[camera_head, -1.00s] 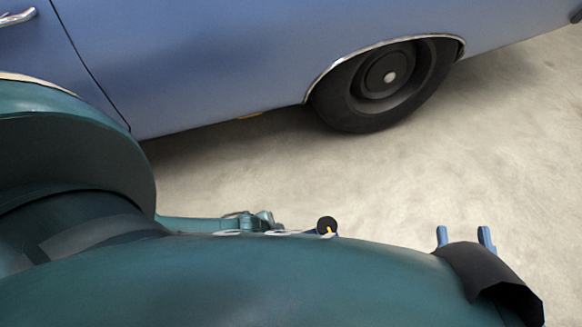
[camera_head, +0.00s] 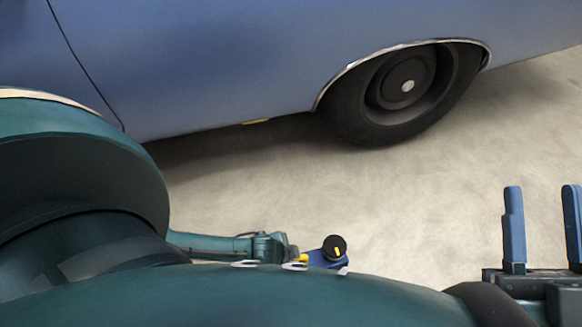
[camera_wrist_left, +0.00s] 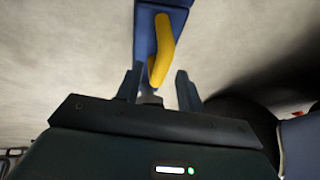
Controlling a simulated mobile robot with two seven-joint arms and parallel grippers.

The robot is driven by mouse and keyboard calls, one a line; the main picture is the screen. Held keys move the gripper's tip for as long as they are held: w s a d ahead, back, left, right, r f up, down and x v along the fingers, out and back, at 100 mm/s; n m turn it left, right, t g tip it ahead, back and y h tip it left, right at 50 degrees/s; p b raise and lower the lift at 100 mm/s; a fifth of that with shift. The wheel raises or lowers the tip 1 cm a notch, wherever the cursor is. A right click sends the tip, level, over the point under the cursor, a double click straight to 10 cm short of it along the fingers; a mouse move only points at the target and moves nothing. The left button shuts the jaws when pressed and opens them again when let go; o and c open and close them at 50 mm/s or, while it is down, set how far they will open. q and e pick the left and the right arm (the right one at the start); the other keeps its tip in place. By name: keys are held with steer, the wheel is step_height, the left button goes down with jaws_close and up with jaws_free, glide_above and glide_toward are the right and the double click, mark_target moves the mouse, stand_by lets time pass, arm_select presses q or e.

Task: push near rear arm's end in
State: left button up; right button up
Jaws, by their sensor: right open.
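A blue arm end (camera_head: 322,260) with a round black pad (camera_head: 335,246) and a yellow part (camera_head: 301,258) shows low in the head view, partly hidden by my own teal body. In the left wrist view a blue bar (camera_wrist_left: 146,38) with a yellow bar (camera_wrist_left: 162,45) runs up from my left gripper (camera_wrist_left: 158,78). Its fingers stand apart, the lower yellow bar between them in the picture; I cannot tell whether they touch. My right gripper (camera_head: 543,205) is open and empty at the lower right of the head view, away from the arm end.
A blue car (camera_head: 200,60) fills the upper head view, its dark wheel (camera_head: 400,95) right of the middle. My own teal links cover the lower left.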

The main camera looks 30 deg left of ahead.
arm_select(q)
steer(key=shift+c, duration=0.4)
jaws_close()
